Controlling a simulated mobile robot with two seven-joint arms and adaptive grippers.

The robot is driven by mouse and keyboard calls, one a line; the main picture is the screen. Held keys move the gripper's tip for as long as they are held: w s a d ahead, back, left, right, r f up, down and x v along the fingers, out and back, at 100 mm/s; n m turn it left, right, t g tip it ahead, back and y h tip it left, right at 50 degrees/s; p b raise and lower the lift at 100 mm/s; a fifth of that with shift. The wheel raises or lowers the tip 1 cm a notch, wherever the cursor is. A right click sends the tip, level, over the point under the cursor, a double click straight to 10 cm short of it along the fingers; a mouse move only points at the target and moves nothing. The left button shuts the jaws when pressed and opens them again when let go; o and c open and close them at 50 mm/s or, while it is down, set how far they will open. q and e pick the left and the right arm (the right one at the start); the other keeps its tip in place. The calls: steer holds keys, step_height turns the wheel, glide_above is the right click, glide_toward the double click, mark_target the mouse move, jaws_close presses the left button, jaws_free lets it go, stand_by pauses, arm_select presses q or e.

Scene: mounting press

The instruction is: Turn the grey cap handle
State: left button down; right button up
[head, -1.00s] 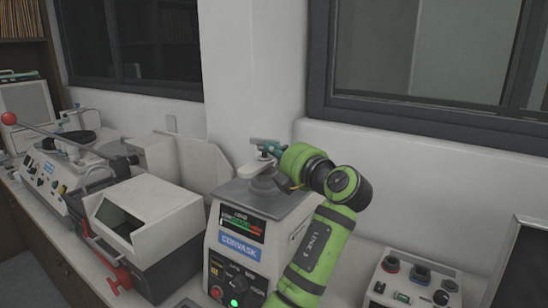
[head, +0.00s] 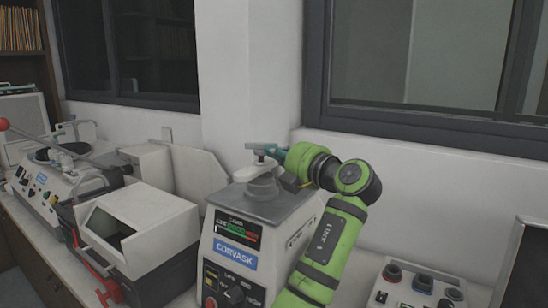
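The mounting press (head: 225,245) is a light box with a grey top, a small screen and a CORVASK label. On its top sits the round grey cap (head: 262,187), with a pale cap handle (head: 246,173) above it reaching left.
A control box with knobs (head: 420,285) is at lower right. The wall and window (head: 430,60) are close behind.

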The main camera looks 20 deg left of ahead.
arm_select(q)
steer(key=w+b, duration=0.3)
steer(key=shift+w+d, duration=0.15)
steer(key=shift+w, duration=0.05)
stand_by(0.5)
steer(key=shift+w+p, duration=0.3)
steer(key=shift+w, duration=0.25)
steer(key=shift+w+a+r+p, duration=0.1)
steer(key=shift+w+a+p, duration=0.25)
steer(key=shift+p, duration=0.15)
steer(key=g+p, duration=0.1)
steer(key=p, duration=0.2)
steer(key=w+n+g+y+p, duration=0.1)
steer(key=p, duration=0.2)
steer(key=shift+a+n, duration=0.3)
steer(key=shift+a, duration=0.1)
stand_by(0.6)
steer(key=shift+p, duration=0.3)
